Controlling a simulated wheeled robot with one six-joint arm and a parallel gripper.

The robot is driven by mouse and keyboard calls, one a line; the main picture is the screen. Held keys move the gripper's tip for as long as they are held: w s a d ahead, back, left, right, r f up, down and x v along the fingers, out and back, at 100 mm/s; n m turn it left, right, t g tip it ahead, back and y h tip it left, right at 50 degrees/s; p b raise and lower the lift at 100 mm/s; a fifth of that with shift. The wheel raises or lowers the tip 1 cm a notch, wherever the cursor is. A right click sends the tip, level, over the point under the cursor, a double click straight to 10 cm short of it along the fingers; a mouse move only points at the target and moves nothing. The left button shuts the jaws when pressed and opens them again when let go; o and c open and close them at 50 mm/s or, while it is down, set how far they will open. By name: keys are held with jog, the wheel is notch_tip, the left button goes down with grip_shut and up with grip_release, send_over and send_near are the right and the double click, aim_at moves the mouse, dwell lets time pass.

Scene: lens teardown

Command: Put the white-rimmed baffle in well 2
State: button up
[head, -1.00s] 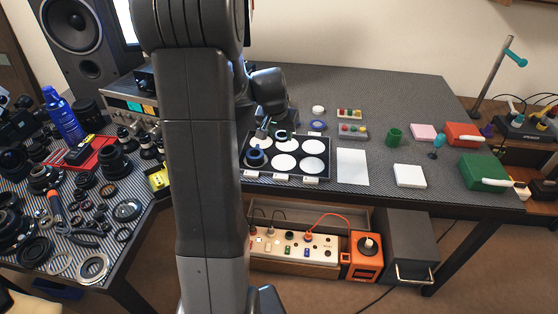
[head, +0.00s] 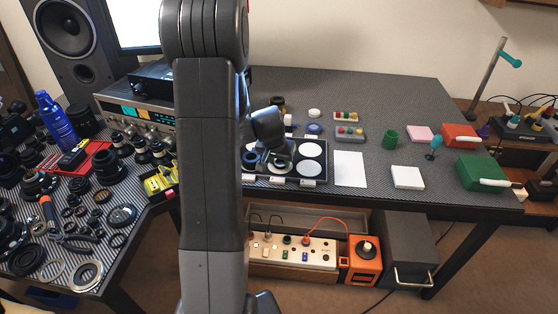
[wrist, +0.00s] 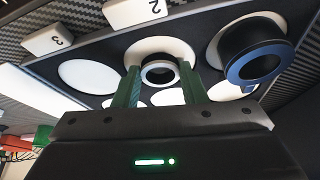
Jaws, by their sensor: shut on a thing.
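My gripper (wrist: 158,74) has its two green fingers shut on the white-rimmed baffle (wrist: 160,75), a short black ring with a pale rim. In the wrist view the baffle is over the white disc of well 2 (wrist: 142,46), beside the label 2 (wrist: 135,10). I cannot tell whether it touches the well floor. In the head view my gripper (head: 277,160) is over the front middle of the tray (head: 262,178) and largely hides the baffle.
A blue-rimmed black ring (wrist: 258,62) stands in the neighbouring well, close to the right finger. The well by label 3 (wrist: 47,40) is empty. A white sheet (head: 349,169) and a white block (head: 407,177) lie right of the tray.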

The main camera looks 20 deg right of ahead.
jog(key=shift+f, duration=0.1)
jog(key=shift+f, duration=0.15)
jog(key=o, duration=0.9)
jog(key=shift+o, duration=0.2)
jog(key=shift+r, duration=0.2)
jog(key=shift+r, duration=0.15)
jog(key=p+v, duration=0.1)
jog(key=v, duration=1.1)
